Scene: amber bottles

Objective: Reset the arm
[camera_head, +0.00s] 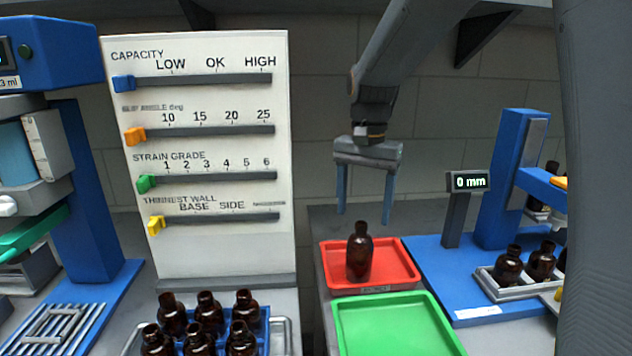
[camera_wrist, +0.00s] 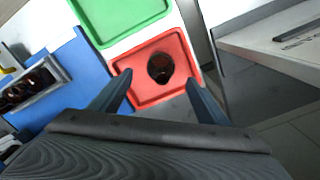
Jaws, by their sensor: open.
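My gripper (camera_head: 366,212) hangs above the red tray with its two blue fingers spread apart and nothing between them. Its fingers also show in the wrist view (camera_wrist: 158,95). An amber bottle (camera_head: 359,254) stands upright in the red tray (camera_head: 408,278), below my gripper and apart from it. In the wrist view the bottle (camera_wrist: 160,68) is seen from above, inside the red tray (camera_wrist: 124,62).
An empty green tray (camera_head: 395,330) lies in front of the red one. A slider board (camera_head: 200,250) stands left. Several amber bottles (camera_head: 207,310) stand in a blue rack at the front. A blue station with a "0 mm" display (camera_head: 470,182) and racked bottles (camera_head: 508,266) is right.

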